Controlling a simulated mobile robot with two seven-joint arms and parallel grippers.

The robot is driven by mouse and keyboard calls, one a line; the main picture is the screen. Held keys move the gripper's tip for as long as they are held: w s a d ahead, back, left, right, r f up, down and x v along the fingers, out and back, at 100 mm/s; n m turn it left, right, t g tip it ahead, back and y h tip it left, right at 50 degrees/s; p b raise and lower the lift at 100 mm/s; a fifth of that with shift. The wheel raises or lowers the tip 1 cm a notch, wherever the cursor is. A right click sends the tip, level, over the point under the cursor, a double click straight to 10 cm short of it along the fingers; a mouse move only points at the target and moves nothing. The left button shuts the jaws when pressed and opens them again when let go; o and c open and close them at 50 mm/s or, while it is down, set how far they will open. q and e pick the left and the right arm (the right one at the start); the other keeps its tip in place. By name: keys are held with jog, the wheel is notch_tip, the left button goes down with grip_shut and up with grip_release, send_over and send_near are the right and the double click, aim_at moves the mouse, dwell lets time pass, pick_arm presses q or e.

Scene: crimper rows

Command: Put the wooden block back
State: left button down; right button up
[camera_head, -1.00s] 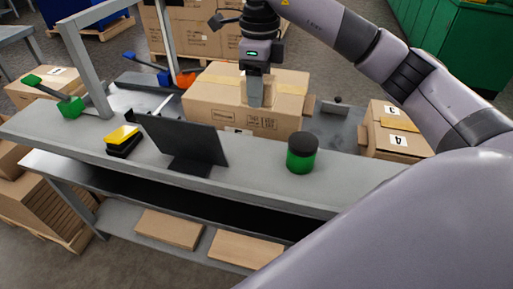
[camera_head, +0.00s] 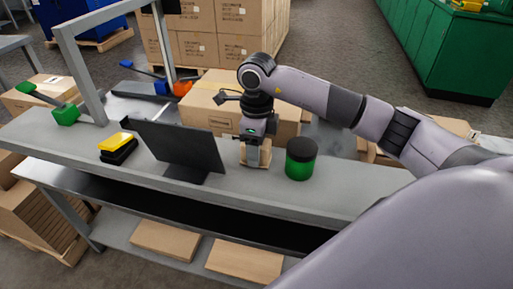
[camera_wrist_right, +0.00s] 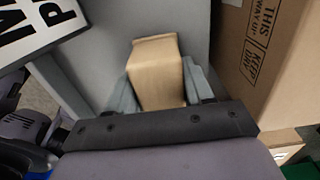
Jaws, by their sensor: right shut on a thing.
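The wooden block (camera_head: 264,157) is a small tan block at the bench top, between the black screen and the green jar. My right gripper (camera_head: 253,156) comes down on it from above and is shut on it. In the right wrist view the block (camera_wrist_right: 157,75) sits between the two grey fingers of the gripper (camera_wrist_right: 158,88). The gripper partly hides the block in the head view, and I cannot tell whether its underside touches the bench. My left gripper is not in view.
A black screen (camera_head: 180,147) stands left of the block, and a green jar with a dark lid (camera_head: 301,160) stands close on the right. A large cardboard box (camera_head: 207,118) is behind. The grey bench (camera_head: 330,195) has free room right of the jar. A yellow-and-black item (camera_head: 117,148) lies left.

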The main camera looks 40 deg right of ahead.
jog(key=shift+r, duration=0.1)
jog(key=o, duration=0.9)
jog(key=shift+o, duration=0.2)
jog(key=shift+r, duration=0.1)
notch_tip(320, 180, up, 12)
jog(key=p, duration=0.1)
